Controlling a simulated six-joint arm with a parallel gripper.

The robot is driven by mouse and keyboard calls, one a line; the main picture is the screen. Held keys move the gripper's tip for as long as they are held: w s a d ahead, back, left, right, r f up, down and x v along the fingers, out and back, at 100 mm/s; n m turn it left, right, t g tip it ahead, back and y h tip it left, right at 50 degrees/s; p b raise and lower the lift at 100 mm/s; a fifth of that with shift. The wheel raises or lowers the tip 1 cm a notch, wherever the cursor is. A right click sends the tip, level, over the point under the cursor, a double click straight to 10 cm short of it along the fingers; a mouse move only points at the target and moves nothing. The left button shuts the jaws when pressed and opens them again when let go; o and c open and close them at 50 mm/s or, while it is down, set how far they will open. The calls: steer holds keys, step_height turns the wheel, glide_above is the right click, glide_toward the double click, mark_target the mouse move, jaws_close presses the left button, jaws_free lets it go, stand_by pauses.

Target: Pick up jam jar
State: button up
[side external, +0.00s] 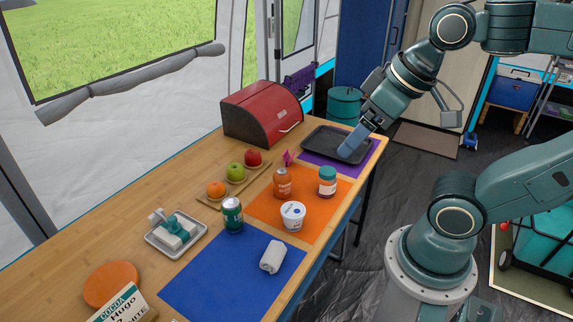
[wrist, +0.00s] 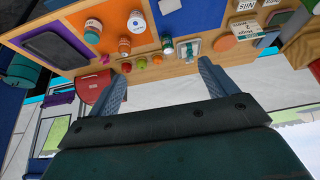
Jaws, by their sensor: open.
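A short jar with a teal lid and a pale label (side external: 327,182), which looks like the jam jar, stands upright on the orange mat near the table's right edge. Its label is too small to read. It also shows near the top left of the wrist view (wrist: 92,31). My gripper (side external: 347,152) appears over the dark tray in the side view, beyond the jar and apart from it. In the wrist view its two fingers (wrist: 163,70) are wide apart with nothing held between them.
An orange-brown bottle (side external: 282,184) and a white tub (side external: 293,216) stand near the jar. A green can (side external: 232,214), fruit and a red bread box (side external: 262,113) are farther left. The dark tray (side external: 318,143) lies on a purple mat. The blue mat (side external: 215,278) is mostly clear.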

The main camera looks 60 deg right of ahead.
steer(key=n+g, duration=0.6)
steer(key=n, duration=0.9)
glide_above(328, 170)
step_height(328, 170, down, 23)
steer(key=shift+r, duration=0.1)
steer(key=shift+f, duration=4.35)
